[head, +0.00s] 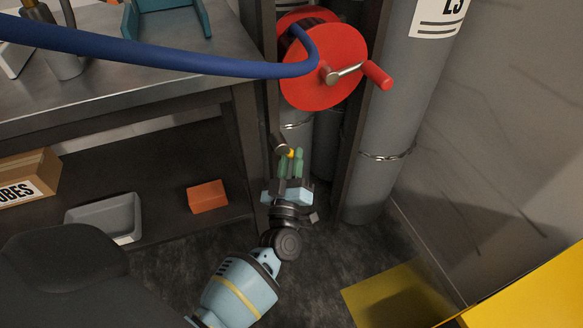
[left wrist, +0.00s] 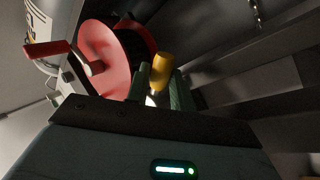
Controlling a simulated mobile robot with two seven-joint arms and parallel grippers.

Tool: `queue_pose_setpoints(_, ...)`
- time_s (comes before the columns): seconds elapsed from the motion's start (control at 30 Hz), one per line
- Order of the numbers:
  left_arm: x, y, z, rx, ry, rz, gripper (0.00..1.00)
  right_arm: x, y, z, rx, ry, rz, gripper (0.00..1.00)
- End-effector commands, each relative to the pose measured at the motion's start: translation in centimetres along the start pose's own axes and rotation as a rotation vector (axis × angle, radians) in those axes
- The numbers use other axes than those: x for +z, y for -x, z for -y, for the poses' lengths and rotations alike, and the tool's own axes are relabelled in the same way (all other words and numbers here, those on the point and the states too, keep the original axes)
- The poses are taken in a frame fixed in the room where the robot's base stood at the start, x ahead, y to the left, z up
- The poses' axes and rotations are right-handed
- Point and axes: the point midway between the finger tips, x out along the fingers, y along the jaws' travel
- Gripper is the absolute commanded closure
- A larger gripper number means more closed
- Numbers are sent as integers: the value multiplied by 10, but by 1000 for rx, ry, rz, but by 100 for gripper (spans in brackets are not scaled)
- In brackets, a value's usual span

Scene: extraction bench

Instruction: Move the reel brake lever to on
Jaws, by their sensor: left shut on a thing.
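The reel brake lever shows as a yellow knob (head: 291,153) beside a dark mount below the red hose reel (head: 325,72). My left gripper (head: 291,160) reaches up from below, with its green fingers on both sides of the knob. It is shut on the lever. In the left wrist view the yellow knob (left wrist: 161,68) stands between the green fingertips (left wrist: 160,85), with the red reel (left wrist: 105,60) behind. Most of the lever's shaft and any on or off marking are hidden. My right gripper is not in view.
The reel's red crank handle (head: 378,75) sticks out above right. A blue hose (head: 150,58) runs left over the bench (head: 130,100). A grey cylinder (head: 405,110) stands right of the reel. An orange block (head: 207,196) and grey tray (head: 108,217) lie on the lower shelf.

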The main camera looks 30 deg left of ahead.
Motion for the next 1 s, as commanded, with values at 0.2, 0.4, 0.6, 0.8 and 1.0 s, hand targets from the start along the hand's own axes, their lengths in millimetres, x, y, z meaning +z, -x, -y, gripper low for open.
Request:
queue_pose_setpoints(0.2, 4, -2, -4, 1, 106, -67, 100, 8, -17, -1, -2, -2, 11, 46)
queue_pose_setpoints(0.4, 2, -5, -7, 2, 161, -105, 100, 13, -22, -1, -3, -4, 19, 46)
queue_pose_setpoints(0.6, 1, -6, -9, 3, 182, -119, 100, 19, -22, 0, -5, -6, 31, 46)
queue_pose_setpoints(0.8, 1, -6, -9, 3, 186, -121, 100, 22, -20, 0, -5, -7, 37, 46)
queue_pose_setpoints(1.0, 0, -6, -10, 4, 186, -121, 73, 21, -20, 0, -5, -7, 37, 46)
